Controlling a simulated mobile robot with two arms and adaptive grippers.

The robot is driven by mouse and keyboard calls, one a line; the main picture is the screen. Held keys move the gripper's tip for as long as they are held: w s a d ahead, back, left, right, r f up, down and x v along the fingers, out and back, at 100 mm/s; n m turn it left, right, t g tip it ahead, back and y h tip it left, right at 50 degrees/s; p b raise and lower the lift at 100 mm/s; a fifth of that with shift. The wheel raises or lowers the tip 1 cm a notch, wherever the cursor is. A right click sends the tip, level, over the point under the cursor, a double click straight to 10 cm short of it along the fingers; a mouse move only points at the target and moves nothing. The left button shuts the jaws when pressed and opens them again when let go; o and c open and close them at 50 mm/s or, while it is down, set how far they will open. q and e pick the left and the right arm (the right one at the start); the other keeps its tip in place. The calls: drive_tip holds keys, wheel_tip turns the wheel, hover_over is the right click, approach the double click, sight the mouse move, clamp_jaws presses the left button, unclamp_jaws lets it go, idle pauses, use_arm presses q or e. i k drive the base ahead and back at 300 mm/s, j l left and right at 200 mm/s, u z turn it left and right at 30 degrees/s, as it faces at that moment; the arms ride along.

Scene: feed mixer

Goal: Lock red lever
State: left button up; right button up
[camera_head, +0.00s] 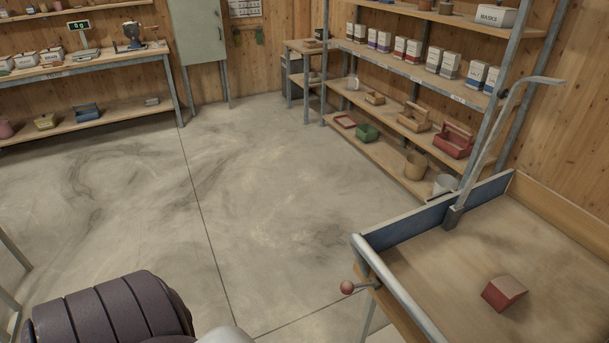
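A small red ball knob (347,287) sits at the end of a short rod at the left edge of the worktable on the right. It is beside a curved grey metal bar (393,290) that runs along that edge. I cannot tell whether this is the lever's locked position. A red wedge-shaped block (503,292) lies on the tabletop. A tall bent grey metal arm (491,142) rises from the blue back rail of the table. Neither of my grippers can be made out in the head view.
The worktable (440,262) fills the lower right. Behind it, a shelf rack (401,69) holds boxes, wooden trays and buckets. A dark ribbed rounded form (110,312) fills the lower left; I cannot tell what it is. The concrete floor (240,190) between is clear.

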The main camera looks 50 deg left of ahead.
sight(348, 287)
drive_tip(key=u, duration=1.05)
